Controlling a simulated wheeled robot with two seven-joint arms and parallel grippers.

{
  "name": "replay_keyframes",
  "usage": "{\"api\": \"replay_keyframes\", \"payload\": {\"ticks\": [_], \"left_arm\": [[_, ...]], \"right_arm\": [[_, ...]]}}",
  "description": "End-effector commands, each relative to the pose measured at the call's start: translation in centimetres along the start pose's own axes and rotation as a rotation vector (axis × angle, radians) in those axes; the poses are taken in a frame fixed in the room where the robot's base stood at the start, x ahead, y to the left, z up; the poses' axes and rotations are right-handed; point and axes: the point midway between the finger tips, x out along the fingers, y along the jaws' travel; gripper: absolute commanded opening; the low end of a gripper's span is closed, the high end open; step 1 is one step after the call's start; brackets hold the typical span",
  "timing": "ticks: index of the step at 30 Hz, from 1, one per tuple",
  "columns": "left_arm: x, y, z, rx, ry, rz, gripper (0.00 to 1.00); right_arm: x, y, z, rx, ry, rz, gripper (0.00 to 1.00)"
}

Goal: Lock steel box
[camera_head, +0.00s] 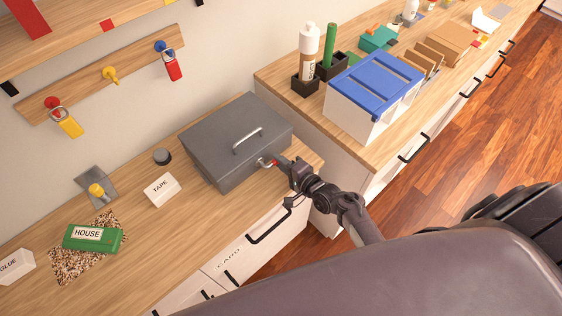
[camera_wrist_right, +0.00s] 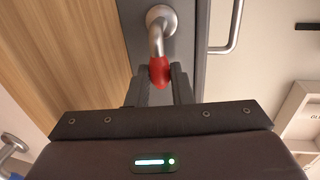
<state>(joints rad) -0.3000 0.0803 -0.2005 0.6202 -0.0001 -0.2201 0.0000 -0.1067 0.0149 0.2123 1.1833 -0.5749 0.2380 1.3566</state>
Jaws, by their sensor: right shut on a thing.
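The grey steel box (camera_head: 215,140) sits with its lid down on the wooden counter, a metal handle (camera_head: 248,140) on top. A small metal lever with a red tip (camera_head: 270,163) sticks out from its front face. In the right wrist view the lever (camera_wrist_right: 157,38) comes from a round metal base on the box, and its red end (camera_wrist_right: 159,72) is between my fingers. My right gripper (camera_head: 281,165) is shut on this red end; it also shows in the right wrist view (camera_wrist_right: 163,82). My left gripper is not in view.
A blue-lidded white bin (camera_head: 370,90) stands on the right counter. Drawer handles (camera_head: 270,226) jut out below the counter edge.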

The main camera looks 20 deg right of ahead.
Motion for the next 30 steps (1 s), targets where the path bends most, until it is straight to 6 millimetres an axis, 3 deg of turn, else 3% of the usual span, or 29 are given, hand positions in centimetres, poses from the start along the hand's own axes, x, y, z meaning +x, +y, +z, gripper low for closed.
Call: {"api": "replay_keyframes", "payload": {"ticks": [5, 6, 10, 20, 30], "left_arm": [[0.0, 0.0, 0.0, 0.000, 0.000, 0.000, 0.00], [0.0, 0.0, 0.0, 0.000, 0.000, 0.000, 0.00], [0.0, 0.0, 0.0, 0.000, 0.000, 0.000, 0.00], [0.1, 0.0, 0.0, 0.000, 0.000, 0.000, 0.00], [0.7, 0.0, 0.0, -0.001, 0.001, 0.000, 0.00]], "right_arm": [[0.0, 0.1, 0.0, 0.001, 0.000, 0.003, 0.00], [0.0, 0.1, 0.0, 0.001, 0.000, 0.003, 0.25], [0.0, 0.1, 0.0, 0.000, 0.000, 0.002, 0.41], [-0.4, 0.1, 0.0, -0.001, 0.000, 0.002, 0.41], [-5.6, 0.3, 0.1, -0.001, 0.000, 0.004, 0.41]]}}
